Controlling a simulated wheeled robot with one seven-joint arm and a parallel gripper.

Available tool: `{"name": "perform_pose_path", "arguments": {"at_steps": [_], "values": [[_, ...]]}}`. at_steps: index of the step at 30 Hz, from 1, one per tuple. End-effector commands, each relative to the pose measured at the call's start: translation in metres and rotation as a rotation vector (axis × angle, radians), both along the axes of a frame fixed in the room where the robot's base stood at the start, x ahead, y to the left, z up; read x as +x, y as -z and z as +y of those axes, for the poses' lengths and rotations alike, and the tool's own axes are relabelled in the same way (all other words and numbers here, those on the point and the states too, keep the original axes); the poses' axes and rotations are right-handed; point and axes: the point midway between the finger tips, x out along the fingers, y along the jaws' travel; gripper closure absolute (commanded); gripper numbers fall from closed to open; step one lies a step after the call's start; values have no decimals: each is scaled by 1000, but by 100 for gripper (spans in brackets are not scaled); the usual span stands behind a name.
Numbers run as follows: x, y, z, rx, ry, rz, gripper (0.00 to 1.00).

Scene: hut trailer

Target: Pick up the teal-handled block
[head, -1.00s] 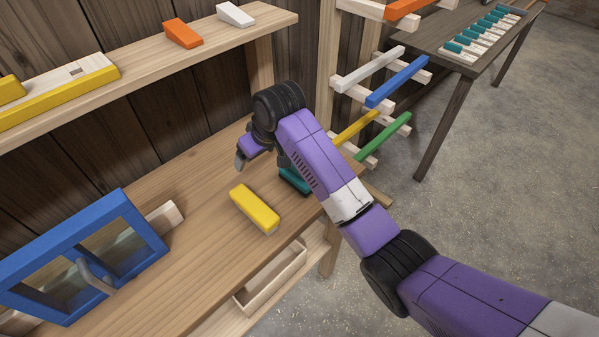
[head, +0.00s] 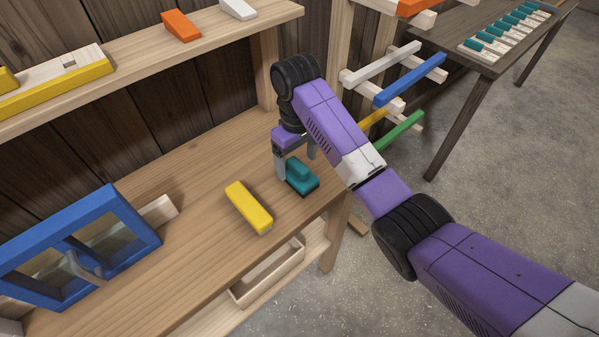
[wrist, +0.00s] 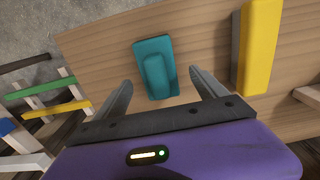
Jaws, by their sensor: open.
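The teal-handled block (head: 301,178) lies on the wooden workbench (head: 215,165) near its right end. It is a teal block with a raised teal handle on top. In the wrist view the teal-handled block (wrist: 155,68) is just beyond and roughly between my fingertips. My gripper (head: 296,168) points down at the block's back side in the head view, its fingers apart and nothing between them. The fingers also show spread in the wrist view (wrist: 160,85). I cannot tell whether a finger touches the block.
A yellow block (head: 248,207) lies left of the teal one. A blue frame (head: 110,200) stands further left. A shelf (head: 130,65) runs above the bench. A rack with coloured bars (head: 410,80) stands right. An open wooden tray (head: 268,270) sits below the bench top.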

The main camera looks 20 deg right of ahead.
Motion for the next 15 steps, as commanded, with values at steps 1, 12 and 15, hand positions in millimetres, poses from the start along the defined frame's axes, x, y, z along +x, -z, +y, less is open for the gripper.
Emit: {"name": "perform_pose_path", "arguments": {"at_steps": [1, 12, 15], "values": [[-1, 4, -1, 0, 0, 1, 18], [-1, 49, -4, 0, 1, 0, 18], [-1, 52, -4, 1, 1, -2, 18]]}}
